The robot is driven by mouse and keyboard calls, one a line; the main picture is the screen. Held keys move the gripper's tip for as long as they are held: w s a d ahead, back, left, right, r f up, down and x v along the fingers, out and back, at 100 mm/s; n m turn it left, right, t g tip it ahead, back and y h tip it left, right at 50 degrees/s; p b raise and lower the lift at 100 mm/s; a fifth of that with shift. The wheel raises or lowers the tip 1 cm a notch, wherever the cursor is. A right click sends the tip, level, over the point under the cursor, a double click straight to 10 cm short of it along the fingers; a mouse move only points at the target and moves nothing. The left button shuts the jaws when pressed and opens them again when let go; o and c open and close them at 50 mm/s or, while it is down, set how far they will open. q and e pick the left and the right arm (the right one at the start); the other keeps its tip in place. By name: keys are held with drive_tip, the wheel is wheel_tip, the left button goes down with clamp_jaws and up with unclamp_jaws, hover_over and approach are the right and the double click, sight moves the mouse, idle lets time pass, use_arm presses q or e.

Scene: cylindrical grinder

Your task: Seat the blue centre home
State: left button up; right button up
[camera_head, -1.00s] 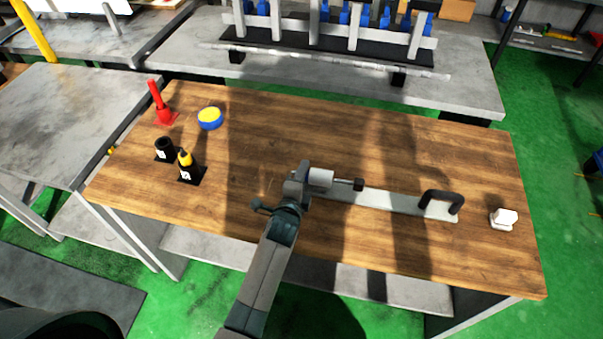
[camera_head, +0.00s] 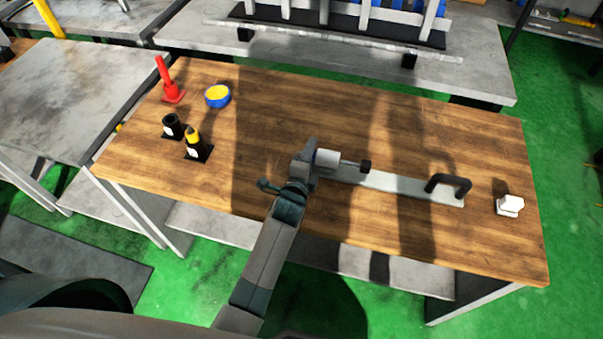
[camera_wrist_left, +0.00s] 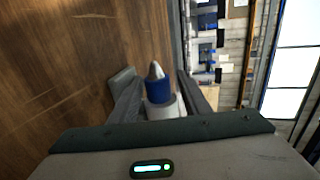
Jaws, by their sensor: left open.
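In the left wrist view, the blue centre (camera_wrist_left: 159,91) with its silver pointed tip stands between my left gripper's (camera_wrist_left: 156,86) two spread fingers, its base against a pale cylindrical part (camera_wrist_left: 160,112). How deep it sits in that part I cannot tell. In the head view my left gripper (camera_head: 306,160) is at the left end of the grinder fixture, beside its white cylinder (camera_head: 328,159); the blue centre is hidden there. My right gripper is out of view.
A white block (camera_head: 509,205) is at the right. The table's back middle is clear.

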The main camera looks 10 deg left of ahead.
use_arm(q)
drive_tip(key=b+v, duration=0.4)
drive_tip(key=v, duration=1.3)
drive_tip(key=shift+s, duration=0.1)
idle(0.5)
